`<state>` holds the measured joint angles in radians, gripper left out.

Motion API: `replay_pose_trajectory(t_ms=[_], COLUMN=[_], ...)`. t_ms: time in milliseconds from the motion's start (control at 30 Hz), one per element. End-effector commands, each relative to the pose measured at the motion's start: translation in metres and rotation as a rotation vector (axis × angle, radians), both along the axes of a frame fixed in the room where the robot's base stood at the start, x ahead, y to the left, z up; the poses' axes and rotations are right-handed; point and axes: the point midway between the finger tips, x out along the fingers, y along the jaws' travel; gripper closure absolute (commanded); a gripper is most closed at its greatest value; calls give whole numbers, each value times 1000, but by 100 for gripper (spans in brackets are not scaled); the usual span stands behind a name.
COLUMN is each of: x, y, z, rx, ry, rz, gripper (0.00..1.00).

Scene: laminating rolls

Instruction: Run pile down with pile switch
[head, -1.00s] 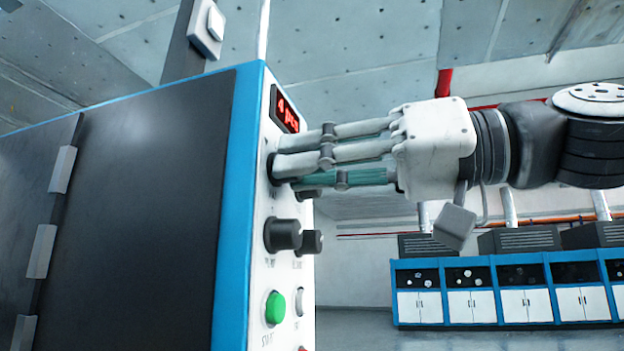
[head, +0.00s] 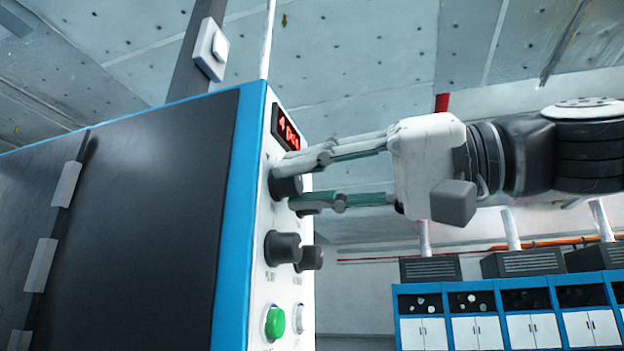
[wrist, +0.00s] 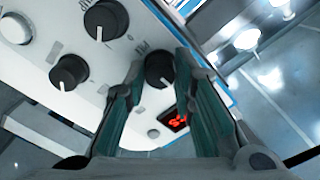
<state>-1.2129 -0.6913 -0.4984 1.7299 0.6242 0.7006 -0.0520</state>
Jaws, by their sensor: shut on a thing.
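The control panel (head: 292,335) is the narrow white face of a blue-edged machine. My gripper (head: 296,186) reaches it from the right, just below a red-lit display (head: 285,128). Its fingers are closed around a black rotary knob (head: 284,187). In the wrist view the same knob (wrist: 159,68) sits between the teal-padded fingertips (wrist: 158,66), with a white pointer mark on its face. The display also shows there (wrist: 174,119), beyond the knob. The small printed labels are too blurred to read, so I cannot confirm which knob is the pile switch.
Below are two more black knobs (head: 282,248) (head: 311,258), a green button (head: 275,322) and a pale button (head: 298,318). A grey post with a white switch box (head: 211,48) rises behind the machine. Blue-and-white cabinets (head: 475,332) line the far wall.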

Motion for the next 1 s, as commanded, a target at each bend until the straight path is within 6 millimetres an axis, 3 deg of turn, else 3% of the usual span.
replay_pose_trajectory(t_ms=[267, 300, 367, 733, 1000], x=[0, 0, 0, -1, -15], y=[0, 0, 0, -4, -45], z=[-1, -1, -1, 0, 1], rx=[-2, -1, -2, 0, 3], ry=[1, 0, 0, -1, -2], rz=[1, 0, 0, -1, -4], gripper=[100, 67, 56, 56, 56])
